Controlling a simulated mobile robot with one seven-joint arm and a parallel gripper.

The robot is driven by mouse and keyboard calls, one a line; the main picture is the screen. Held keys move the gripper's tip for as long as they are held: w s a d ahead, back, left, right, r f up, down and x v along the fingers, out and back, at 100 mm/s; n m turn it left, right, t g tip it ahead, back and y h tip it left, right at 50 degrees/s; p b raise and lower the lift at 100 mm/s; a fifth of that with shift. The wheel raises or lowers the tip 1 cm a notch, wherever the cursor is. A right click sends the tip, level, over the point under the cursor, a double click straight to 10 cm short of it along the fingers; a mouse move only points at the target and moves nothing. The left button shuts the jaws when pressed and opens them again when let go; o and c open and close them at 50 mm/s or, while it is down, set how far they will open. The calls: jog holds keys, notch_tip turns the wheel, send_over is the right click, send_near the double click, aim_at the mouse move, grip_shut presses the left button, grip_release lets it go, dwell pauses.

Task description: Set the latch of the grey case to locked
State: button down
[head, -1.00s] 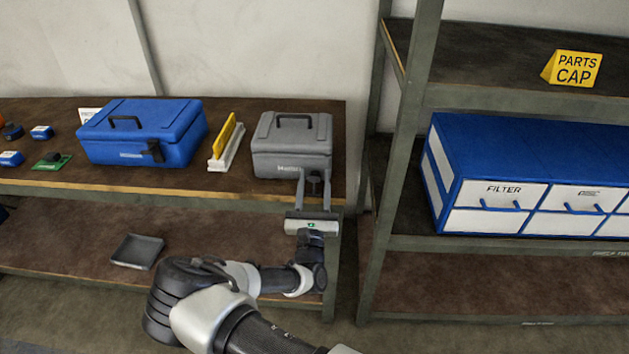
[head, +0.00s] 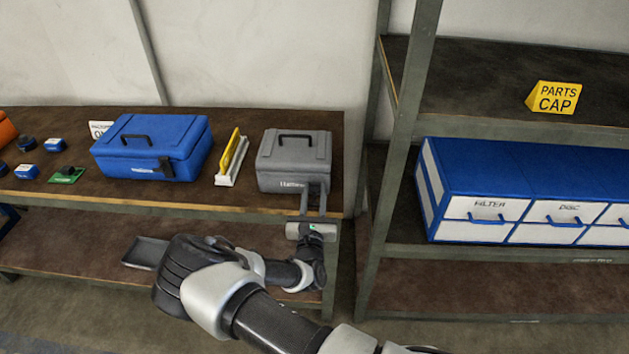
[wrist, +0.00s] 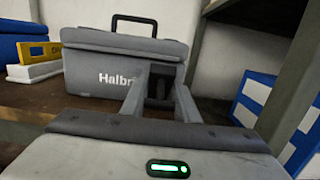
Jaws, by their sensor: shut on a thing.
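The grey case (head: 293,155) stands on the brown top shelf, lid down, with a black handle on top. It also shows in the wrist view (wrist: 95,75), with lettering on its front. Its dark latch (wrist: 160,86) is at the right of the front, partly hidden between my fingers. My gripper (head: 315,188) reaches the case front from below, and in the wrist view its fingers (wrist: 159,98) stand either side of the latch. My gripper is shut on the latch. I cannot tell the latch's exact setting.
A blue case (head: 150,147) and a yellow-and-white block (head: 231,160) stand left of the grey case. A grey tray (head: 143,250) lies on the lower shelf. At right, a rack upright (head: 396,150) stands near, with blue-and-white drawers (head: 490,208) beyond.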

jog(key=shift+r+g+p, duration=0.35)
jog(key=shift+g+p, duration=0.05)
jog(key=shift+p, duration=0.45)
jog(key=shift+w+f, duration=0.1)
jog(key=shift+f, duration=0.05)
jog(key=c, duration=1.4)
grip_release()
jog(key=shift+o, duration=0.2)
jog(key=s, duration=1.7)
jog(key=shift+s+a+f, duration=0.15)
jog(key=shift+s+a, duration=0.05)
jog(key=shift+s, duration=0.05)
jog(key=shift+c, duration=0.4)
